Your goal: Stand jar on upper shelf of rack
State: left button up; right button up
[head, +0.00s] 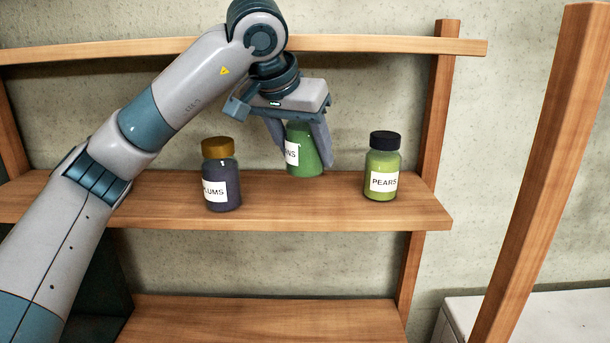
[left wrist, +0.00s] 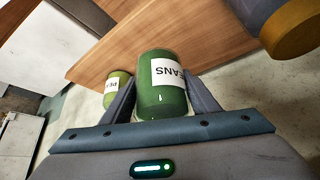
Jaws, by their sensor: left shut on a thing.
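My left gripper (head: 304,157) is shut on a green jar (head: 306,162), whose label shows only "NS" here. The jar also shows in the left wrist view (left wrist: 160,98), with "EANS" readable between the fingers (left wrist: 163,92). The gripper hides its top. Its base appears over the rear of the rack's (head: 440,90) upper shelf (head: 300,205), between two other jars. I cannot tell whether the base touches the board. My right gripper is not in view.
A dark purple plums jar (head: 221,186) with a brown lid stands left on that shelf. A pears jar (head: 382,168) with a black lid stands right. A wooden rail (head: 390,45) crosses above. A lower shelf (head: 260,320) looks bare where visible. A wooden post (head: 545,160) rises at right.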

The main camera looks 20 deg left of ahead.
aim_at(305, 167)
pick_arm(q)
jog(key=shift+f+p, duration=0.6)
jog(key=shift+f, duration=1.1)
jog(key=shift+f, duration=0.1)
notch_tip(305, 167, down, 2)
jog(key=shift+f+p, duration=0.1)
jog(key=shift+p, duration=0.75)
jog(key=shift+f+p, duration=0.15)
jog(key=shift+p, duration=0.2)
jog(key=shift+w+f, duration=0.2)
jog(key=shift+f, duration=0.15)
jog(key=shift+f, duration=0.15)
